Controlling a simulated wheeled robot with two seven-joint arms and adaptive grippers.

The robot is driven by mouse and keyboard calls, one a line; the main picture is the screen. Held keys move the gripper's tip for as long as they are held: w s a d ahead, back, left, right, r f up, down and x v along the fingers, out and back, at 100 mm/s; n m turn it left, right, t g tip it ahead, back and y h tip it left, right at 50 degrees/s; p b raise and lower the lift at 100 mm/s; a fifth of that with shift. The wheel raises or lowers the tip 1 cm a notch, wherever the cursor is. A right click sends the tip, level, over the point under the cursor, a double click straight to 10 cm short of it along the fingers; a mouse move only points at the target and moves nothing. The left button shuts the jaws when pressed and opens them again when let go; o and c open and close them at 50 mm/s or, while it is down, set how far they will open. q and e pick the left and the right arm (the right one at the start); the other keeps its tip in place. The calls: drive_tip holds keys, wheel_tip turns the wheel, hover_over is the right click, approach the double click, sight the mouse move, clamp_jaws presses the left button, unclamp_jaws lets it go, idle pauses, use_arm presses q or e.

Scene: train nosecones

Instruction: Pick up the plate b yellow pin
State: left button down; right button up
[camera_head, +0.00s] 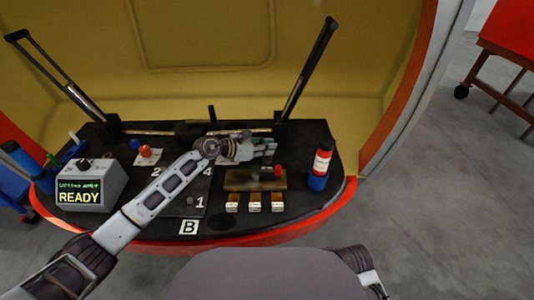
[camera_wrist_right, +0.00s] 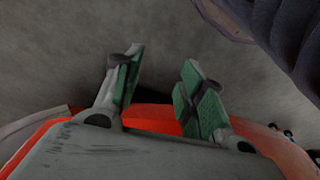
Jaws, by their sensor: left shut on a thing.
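Plate B is the dark panel with a white B label (camera_head: 188,227) and white numbers at the front middle of the black console. My left arm crosses over this panel and hides part of it. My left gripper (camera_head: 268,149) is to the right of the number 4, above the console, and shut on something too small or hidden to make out. I cannot pick out a yellow pin in either view. My right gripper (camera_wrist_right: 162,62) is open and empty in the right wrist view, over grey floor and a red-orange rim.
A brown block (camera_head: 240,184) with a red-ended part lies right of the panel, behind several small pale blocks (camera_head: 254,207). A red and blue cylinder (camera_head: 320,168) stands at the right. A grey box reading READY (camera_head: 88,190) is at the left. Two tall levers (camera_head: 308,70) rise behind.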

use_arm(q)
drive_tip(key=shift+r, duration=0.1)
drive_tip(key=shift+r, duration=0.55)
wheel_tip(320, 180, up, 8)
drive_tip(key=shift+f+p, duration=0.15)
drive_tip(key=shift+p, duration=1.05)
drive_tip(key=shift+r, duration=0.5)
use_arm(e)
drive_tip(key=f, duration=0.3)
drive_tip(key=shift+s+d+f+g+h, duration=0.2)
drive_tip(key=shift+d+f+g+h, duration=0.1)
drive_tip(key=shift+d, duration=0.1)
drive_tip(key=shift+s, duration=0.2)
